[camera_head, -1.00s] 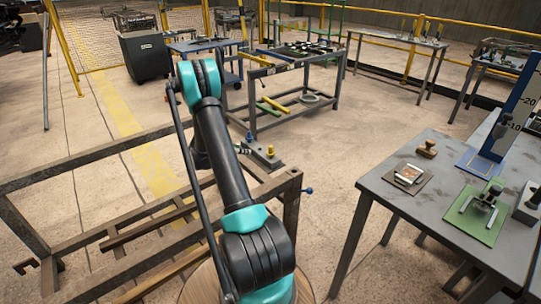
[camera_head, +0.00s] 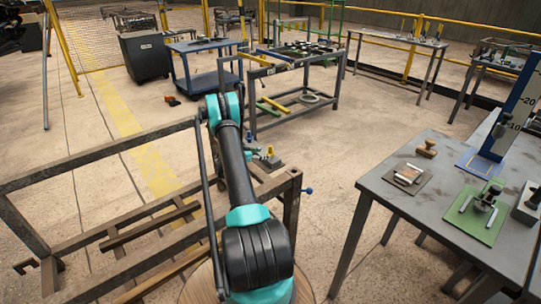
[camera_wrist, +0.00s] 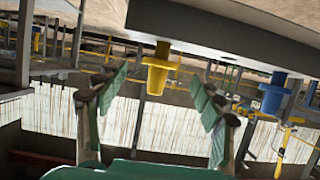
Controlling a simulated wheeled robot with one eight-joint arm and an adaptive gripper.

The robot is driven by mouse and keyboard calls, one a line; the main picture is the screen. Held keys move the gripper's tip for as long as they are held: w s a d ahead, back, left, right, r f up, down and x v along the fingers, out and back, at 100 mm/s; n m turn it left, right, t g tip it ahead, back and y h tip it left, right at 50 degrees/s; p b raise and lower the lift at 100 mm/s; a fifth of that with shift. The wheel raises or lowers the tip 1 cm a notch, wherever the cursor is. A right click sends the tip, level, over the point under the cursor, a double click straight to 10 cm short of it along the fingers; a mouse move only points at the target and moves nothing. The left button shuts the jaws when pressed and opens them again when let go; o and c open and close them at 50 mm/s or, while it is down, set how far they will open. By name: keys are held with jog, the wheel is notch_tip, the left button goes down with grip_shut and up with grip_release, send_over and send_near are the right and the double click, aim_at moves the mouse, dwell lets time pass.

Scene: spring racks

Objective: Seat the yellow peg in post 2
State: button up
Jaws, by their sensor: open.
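The yellow peg (camera_wrist: 157,72) has a flange and stands in a grey rack plate (camera_wrist: 200,42); the wrist view is upside down, so it appears to hang. It also shows small in the head view (camera_head: 270,150). My gripper (camera_wrist: 160,90) is open, its green-padded fingers on either side of the peg in the picture, with gaps on both sides. I cannot tell how near the peg is in depth. A blue peg (camera_wrist: 273,92) stands in the same plate, to the right in the wrist view. Post numbers are not readable.
A rusty metal frame (camera_head: 120,150) stands at the left. A grey table (camera_head: 390,180) with a green plate (camera_head: 472,225) and small fixtures is at the right. A dark bin (camera_head: 145,57) and a blue cart (camera_head: 195,60) stand behind.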

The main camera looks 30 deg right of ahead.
aim_at(268, 154)
jog(key=shift+x, duration=3.45)
grip_shut()
